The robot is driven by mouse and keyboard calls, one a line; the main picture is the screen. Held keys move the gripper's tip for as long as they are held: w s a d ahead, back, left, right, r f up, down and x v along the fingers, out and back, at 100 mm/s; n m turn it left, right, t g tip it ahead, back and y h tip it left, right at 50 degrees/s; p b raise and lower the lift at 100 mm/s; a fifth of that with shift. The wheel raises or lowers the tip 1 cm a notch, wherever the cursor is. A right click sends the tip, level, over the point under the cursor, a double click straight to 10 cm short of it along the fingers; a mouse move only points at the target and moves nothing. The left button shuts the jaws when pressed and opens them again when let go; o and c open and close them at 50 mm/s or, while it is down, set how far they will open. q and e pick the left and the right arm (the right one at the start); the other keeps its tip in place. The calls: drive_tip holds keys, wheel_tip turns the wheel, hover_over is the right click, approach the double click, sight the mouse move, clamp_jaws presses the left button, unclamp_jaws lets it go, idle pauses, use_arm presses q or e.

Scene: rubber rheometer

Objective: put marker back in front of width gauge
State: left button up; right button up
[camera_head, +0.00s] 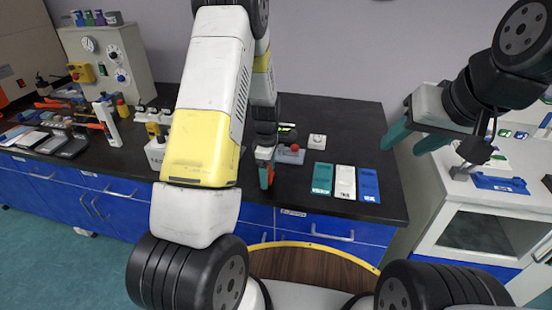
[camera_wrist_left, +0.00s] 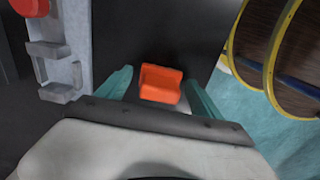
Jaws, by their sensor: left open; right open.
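My left gripper (camera_head: 265,172) is low over the black bench near its front edge, partly hidden by my own arm. In the left wrist view its two teal fingers (camera_wrist_left: 165,90) are apart. An orange piece (camera_wrist_left: 160,84) shows between them. It may be the marker, and I cannot tell whether the fingers touch it. A grey device with a red knob (camera_head: 291,154), possibly the width gauge, stands just right of the gripper; it also shows in the left wrist view (camera_wrist_left: 57,70). My right gripper (camera_head: 414,139) is open and empty, raised above the bench's right end.
Green, white (camera_head: 345,183) and blue trays lie to the right on the black bench (camera_head: 340,120). A small white box (camera_head: 317,141) stands behind them. Tools and bottles crowd the left end. A white cabinet machine (camera_head: 470,215) stands at the right.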

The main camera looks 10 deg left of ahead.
use_arm(q)
wheel_tip(320, 180, up, 12)
drive_tip(key=shift+r, duration=0.1)
drive_tip(key=s+d+r+m+t+h, duration=0.2)
drive_tip(key=s+r+m+t, duration=0.4)
drive_tip(key=s+r+m, duration=1.2)
drive_tip(key=s+r, duration=0.3)
drive_tip(key=s, duration=0.3)
drive_tip(key=shift+s, duration=0.15)
drive_tip(key=shift+d, duration=0.1)
